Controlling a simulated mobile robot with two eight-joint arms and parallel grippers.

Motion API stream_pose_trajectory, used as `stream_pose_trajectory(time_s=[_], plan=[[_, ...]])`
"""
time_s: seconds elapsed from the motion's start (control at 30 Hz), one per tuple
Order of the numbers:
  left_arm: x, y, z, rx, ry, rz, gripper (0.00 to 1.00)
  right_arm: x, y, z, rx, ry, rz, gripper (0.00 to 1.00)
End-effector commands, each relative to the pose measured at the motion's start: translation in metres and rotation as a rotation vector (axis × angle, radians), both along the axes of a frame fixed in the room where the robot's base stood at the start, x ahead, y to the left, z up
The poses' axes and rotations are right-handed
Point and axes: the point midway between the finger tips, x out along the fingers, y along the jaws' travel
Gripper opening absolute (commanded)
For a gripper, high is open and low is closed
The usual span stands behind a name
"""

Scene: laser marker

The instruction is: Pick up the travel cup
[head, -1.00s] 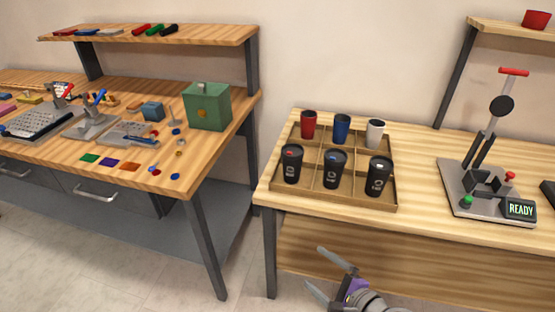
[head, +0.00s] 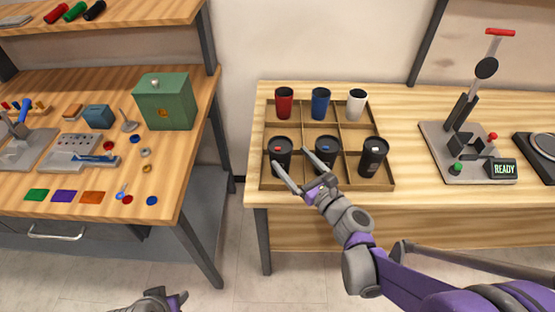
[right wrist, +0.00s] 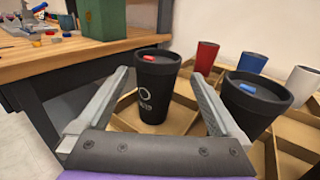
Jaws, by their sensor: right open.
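Three black lidded travel cups stand in the front row of a divided wooden tray (head: 388,187). The left one has a red tab (head: 281,158), the middle one a blue tab (head: 329,147), the right one a white tab (head: 372,158). My right gripper (head: 291,161) is open at the red-tab cup. In the right wrist view, that cup (right wrist: 157,95) stands upright between the spread fingers (right wrist: 160,78), with visible gaps on both sides. The blue-tab cup (right wrist: 252,104) is just outside the right finger. Part of my left gripper (head: 165,302) shows at the bottom edge; its jaws are unclear.
Red (head: 284,103), blue (head: 320,103) and white (head: 356,103) tumblers fill the tray's back row. A press-like device (head: 466,140) with a READY display stands to the right. A cluttered workbench (head: 190,180) with a green box (head: 164,104) is on the left, across a gap.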

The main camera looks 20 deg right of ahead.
Motion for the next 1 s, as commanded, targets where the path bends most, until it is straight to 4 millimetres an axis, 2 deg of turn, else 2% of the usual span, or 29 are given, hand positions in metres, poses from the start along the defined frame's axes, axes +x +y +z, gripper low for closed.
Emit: stream_pose_trajectory(time_s=[0.13, 0.37, 0.6, 0.7, 0.87, 0.9, 1.0], plan=[[0.0, 0.0, -0.001, 0.0, 0.0, 0.0, 0.5, 0.024, 0.009, 0.0, 0.001, 0.0, 0.003, 1.0], [0.0, 0.0, -0.001, 0.0, 0.0, 0.0, 0.5, 0.041, 0.016, 0.001, -0.002, 0.0, 0.003, 1.0], [0.0, 0.0, -0.003, 0.0, 0.001, 0.0, 0.5, 0.074, 0.028, 0.004, -0.002, 0.0, 0.002, 1.0], [0.0, 0.0, -0.003, 0.0, 0.001, 0.0, 0.5, 0.08, 0.031, 0.004, -0.003, 0.0, 0.002, 1.0], [0.0, 0.0, -0.003, 0.0, 0.001, 0.0, 0.5, 0.08, 0.031, 0.004, -0.003, 0.0, 0.001, 1.0], [0.0, 0.0, -0.003, 0.0, 0.001, 0.0, 0.5, 0.08, 0.031, 0.004, -0.003, 0.0, 0.001, 0.98], [0.0, 0.0, -0.003, 0.0, 0.001, 0.0, 0.5, 0.08, 0.031, 0.004, -0.003, 0.0, 0.001, 0.8]])
